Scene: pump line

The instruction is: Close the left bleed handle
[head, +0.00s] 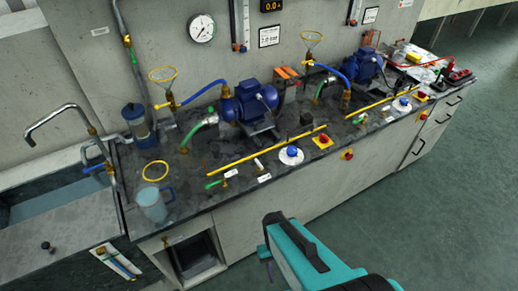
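The left pump station has a blue motor pump (250,103) on the dark bench. A short lever with a green grip (215,184) lies low at the bench front, left of a small white label (231,173). A yellow-fitted valve under the left funnel (163,75) has a blue hose. I cannot read the labels, so I cannot tell which handle is the bleed handle or how far it is turned. My teal arm rises at the bottom centre, in front of the bench and apart from these parts. My gripper's fingers do not show.
A long yellow bar (268,149) runs along the bench. A blue knob (291,152) and a red-yellow stop button (322,140) stand near the front edge. A clear jug (152,204) and a sink (60,207) are on the left. The green floor at right is clear.

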